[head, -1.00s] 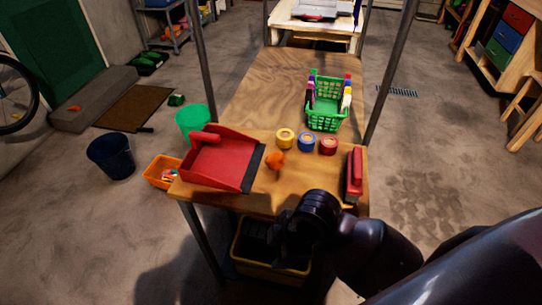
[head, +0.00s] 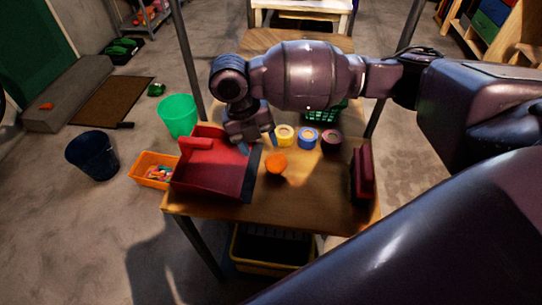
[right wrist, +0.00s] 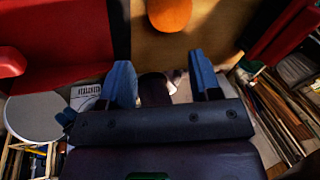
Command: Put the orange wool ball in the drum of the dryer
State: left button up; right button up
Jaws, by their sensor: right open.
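The orange wool ball (head: 276,163) sits on the wooden table, just right of the red dustpan's dark edge. In the right wrist view the ball (right wrist: 169,14) is at the top edge, partly cut off, beyond the fingertips. My right gripper (head: 258,144) is above the table beside the dustpan, a little behind and left of the ball. Its blue fingers are apart, with nothing held between them in the right wrist view (right wrist: 163,78). My left gripper is out of view. No dryer or drum shows.
The red dustpan (head: 215,180) lies left of the ball. Yellow (head: 285,135), blue (head: 308,138) and dark red (head: 331,139) tape rolls sit behind it. A red brush (head: 362,174) is at the right edge. My arm mostly covers a green basket (head: 322,116). The front tabletop is bare.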

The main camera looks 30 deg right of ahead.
aim_at(273, 158)
jog(key=shift+n, duration=0.4)
jog(key=d+f, duration=0.2)
jog(key=f, duration=0.1)
jog(key=shift+w+d+f+b, duration=0.2)
jog(key=shift+d+b, duration=0.05)
jog(key=shift+b, duration=0.15)
jog(key=shift+s+d+f, duration=0.1)
jog(key=shift+f, duration=0.25)
jog(key=b+x, duration=0.1)
jog(key=x, duration=0.3)
jog(key=shift+f, duration=0.15)
jog(key=shift+d+f+h, duration=0.15)
jog(key=shift+f+h, duration=0.1)
jog(key=shift+h, duration=0.05)
jog(key=shift+c, duration=0.5)
jog(key=c, duration=0.5)
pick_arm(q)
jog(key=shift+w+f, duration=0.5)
pick_arm(e)
jog(key=shift+c, duration=0.2)
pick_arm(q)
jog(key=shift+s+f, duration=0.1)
pick_arm(e)
jog(key=shift+r, duration=0.1)
